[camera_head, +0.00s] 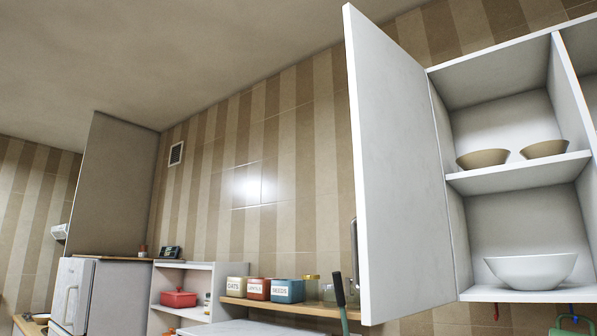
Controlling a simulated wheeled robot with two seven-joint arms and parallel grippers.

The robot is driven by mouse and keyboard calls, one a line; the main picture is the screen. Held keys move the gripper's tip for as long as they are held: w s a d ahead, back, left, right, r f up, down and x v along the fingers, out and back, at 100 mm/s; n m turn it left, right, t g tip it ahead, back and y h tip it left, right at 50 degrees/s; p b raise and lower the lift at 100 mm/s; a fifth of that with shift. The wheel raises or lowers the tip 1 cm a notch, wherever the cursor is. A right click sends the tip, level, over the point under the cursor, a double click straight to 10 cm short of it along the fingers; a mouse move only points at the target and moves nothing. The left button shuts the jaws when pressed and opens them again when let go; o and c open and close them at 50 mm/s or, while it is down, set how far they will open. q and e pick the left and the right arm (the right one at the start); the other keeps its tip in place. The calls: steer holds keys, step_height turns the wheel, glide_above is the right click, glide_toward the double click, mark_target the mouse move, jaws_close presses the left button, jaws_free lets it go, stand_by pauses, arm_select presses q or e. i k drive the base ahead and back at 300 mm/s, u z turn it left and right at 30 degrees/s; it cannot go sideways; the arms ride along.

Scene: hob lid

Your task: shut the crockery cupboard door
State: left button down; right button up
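The white crockery cupboard door (400,170) stands open, swung out from the left side of the wall cupboard (452,180). A dark handle (354,240) shows at the door's left edge, low down. The cupboard's inside is exposed. Two tan bowls (483,158) (544,149) stand on its middle shelf, and a large white bowl (531,270) stands on its bottom. Neither of my grippers shows in the head view, so their places relative to the door cannot be told.
Left of the door, a wooden shelf (290,308) carries labelled tins (288,291) and jars. A white shelf unit (199,278) holds a red pot (179,299). A white fridge-like appliance (73,290) stands far left. Several hooks hang below the cupboard, one with a green item (571,327).

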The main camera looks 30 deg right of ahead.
mark_target(405, 256)
steer(key=u, duration=0.4)
steer(key=i, duration=2)
steer(key=z, duration=3.4)
steer(key=k, duration=0.45)
steer(key=u, duration=0.35)
